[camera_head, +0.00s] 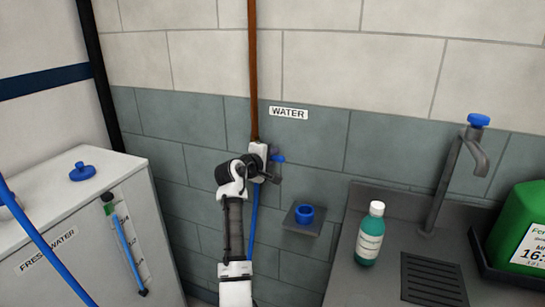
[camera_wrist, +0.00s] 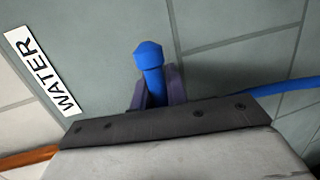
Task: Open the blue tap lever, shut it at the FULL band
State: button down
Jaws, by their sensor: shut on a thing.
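The blue tap lever (camera_wrist: 150,68) stands between the two dark fingers of my gripper (camera_wrist: 157,90) in the wrist view, its rounded end past the fingertips. In the head view the lever (camera_head: 278,158) shows as a small blue piece at the tap under the WATER sign. My gripper (camera_head: 268,165) is shut on it, and my wrist hides most of the tap body. The fresh water tank (camera_head: 60,225) at the left has a sloping sight gauge (camera_head: 127,245) with a blue column and a green mark at its top end. The band lettering is too small to read.
A blue hose (camera_head: 40,245) crosses the tank's front at the left. A blue cup (camera_head: 304,214) sits on a small wall shelf right of my arm. A teal bottle (camera_head: 369,235), a sink tap (camera_head: 450,175) and a green container (camera_head: 520,235) stand on the right counter.

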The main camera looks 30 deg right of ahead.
jog(key=c, duration=1.4)
grip_release()
jog(key=b+v, duration=0.3)
jog(key=v, duration=1)
jog(key=shift+s+a, duration=0.25)
jog(key=shift+a, duration=0.05)
